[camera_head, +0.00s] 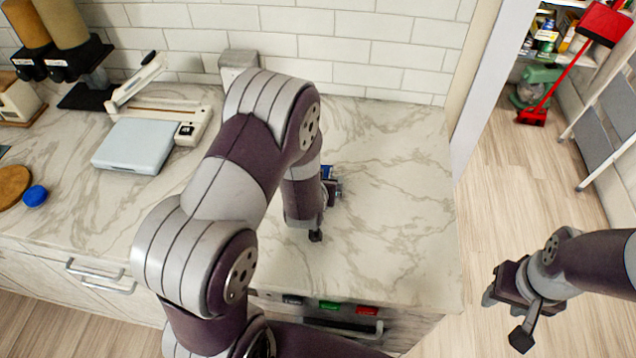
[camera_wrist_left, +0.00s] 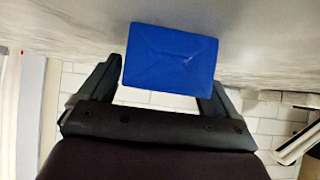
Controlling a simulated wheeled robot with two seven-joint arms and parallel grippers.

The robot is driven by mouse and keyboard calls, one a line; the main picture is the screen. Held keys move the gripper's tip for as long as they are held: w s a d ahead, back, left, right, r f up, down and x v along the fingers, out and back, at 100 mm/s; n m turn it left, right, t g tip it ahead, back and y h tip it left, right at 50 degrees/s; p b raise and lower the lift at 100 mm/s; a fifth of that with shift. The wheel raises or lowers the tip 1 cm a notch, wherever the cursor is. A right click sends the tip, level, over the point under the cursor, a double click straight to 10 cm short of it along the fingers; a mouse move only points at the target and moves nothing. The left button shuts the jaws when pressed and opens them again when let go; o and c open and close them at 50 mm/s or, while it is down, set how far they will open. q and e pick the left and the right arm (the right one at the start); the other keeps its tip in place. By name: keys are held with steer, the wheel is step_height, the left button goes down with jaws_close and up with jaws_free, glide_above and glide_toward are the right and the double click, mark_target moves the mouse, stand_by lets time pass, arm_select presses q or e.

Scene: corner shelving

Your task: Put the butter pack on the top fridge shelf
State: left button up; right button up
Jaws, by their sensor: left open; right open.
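The butter pack is a blue block (camera_wrist_left: 170,58) that lies at the counter surface in the left wrist view, between the two fingertips of my left gripper. A small blue part of it (camera_head: 326,172) shows in the head view beside the gripper; my arm hides the rest. My left gripper (camera_head: 325,210) is open, low over the marble counter. I cannot tell whether a finger touches the pack. My right gripper (camera_head: 505,318) is open and empty, over the floor to the right of the counter. The fridge shelf is not in view.
The marble counter (camera_head: 400,200) is clear to the right of my left arm. A paper trimmer (camera_head: 170,108), a pale blue scale (camera_head: 135,146) and a blue lid (camera_head: 35,196) are on its left. A red broom (camera_head: 565,80) and a step ladder (camera_head: 590,130) stand at the right.

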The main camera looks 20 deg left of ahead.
arm_select(q)
steer(key=c, duration=1.3)
